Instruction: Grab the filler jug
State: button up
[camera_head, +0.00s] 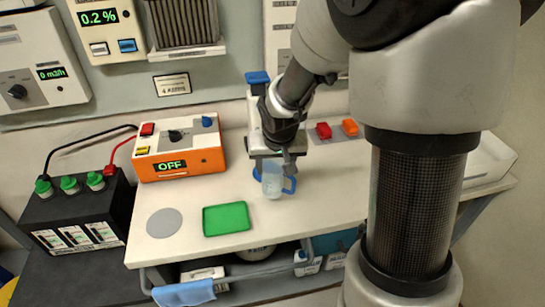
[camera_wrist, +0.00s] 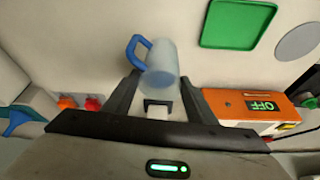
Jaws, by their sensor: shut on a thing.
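The filler jug (camera_head: 272,185) is a pale, translucent blue cup with a bright blue handle. In the head view it is at the middle of the white bench top, below my gripper (camera_head: 275,160). In the wrist view the jug (camera_wrist: 161,60) lies between the two dark fingers of my gripper (camera_wrist: 158,84), with its handle out to the left. My gripper is shut on the jug. I cannot tell whether the jug's base touches the bench.
A green tray (camera_head: 227,218) and a grey disc (camera_head: 164,222) lie on the white bench (camera_head: 330,195). An orange charger (camera_head: 180,152) reading OFF stands left of the jug. A black battery (camera_head: 77,212) with green caps is farther left. Red (camera_head: 323,130) and orange (camera_head: 349,127) pieces sit behind right.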

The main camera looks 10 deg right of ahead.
jog(key=s, duration=0.6)
jog(key=shift+s+a+b, duration=0.3)
jog(key=shift+b, duration=0.1)
dwell(2.2)
